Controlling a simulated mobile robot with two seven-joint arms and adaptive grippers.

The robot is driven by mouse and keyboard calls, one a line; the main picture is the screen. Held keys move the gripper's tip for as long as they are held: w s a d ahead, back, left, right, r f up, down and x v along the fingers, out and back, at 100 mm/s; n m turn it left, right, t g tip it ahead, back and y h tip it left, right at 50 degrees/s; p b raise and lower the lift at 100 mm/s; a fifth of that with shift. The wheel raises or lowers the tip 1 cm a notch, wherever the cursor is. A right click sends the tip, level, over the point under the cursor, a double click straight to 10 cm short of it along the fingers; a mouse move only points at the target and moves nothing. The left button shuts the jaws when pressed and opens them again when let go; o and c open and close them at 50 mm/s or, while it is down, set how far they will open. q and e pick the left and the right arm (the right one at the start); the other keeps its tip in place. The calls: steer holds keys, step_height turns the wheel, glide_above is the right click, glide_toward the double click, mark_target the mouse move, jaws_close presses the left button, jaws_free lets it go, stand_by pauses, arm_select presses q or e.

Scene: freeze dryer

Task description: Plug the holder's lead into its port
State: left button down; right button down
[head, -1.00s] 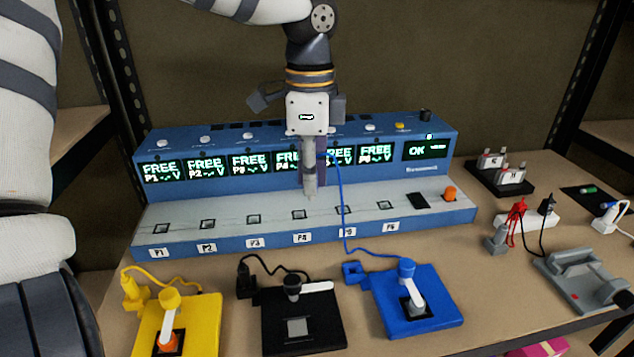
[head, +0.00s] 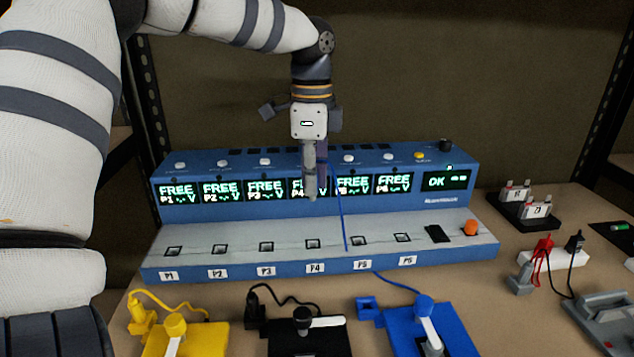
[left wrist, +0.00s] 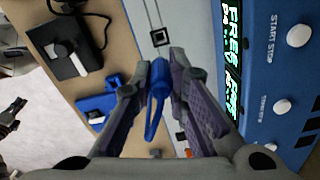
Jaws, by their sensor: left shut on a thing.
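My left gripper (head: 312,190) is shut on the blue plug (left wrist: 157,85) of a lead and holds it in the air above the console. In the left wrist view the plug sits between both fingers. The blue lead (head: 341,220) hangs from the gripper, passes the console's front edge near P5, and runs to the blue holder (head: 440,340) on the bench. The blue console (head: 470,245) has a row of square ports labelled P1 to P6. The gripper is over the area near port P4 (head: 313,243), apart from it. My right gripper is not seen.
A yellow holder (head: 205,342) and a black holder (head: 338,338) lie left of the blue one, each with its own lead. An orange knob (head: 470,228) is at the console's right end. The screens read FREE and OK (head: 436,182). A white power strip (head: 560,258) stands right.

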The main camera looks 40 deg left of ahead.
arm_select(q)
steer(key=shift+f, duration=1.7)
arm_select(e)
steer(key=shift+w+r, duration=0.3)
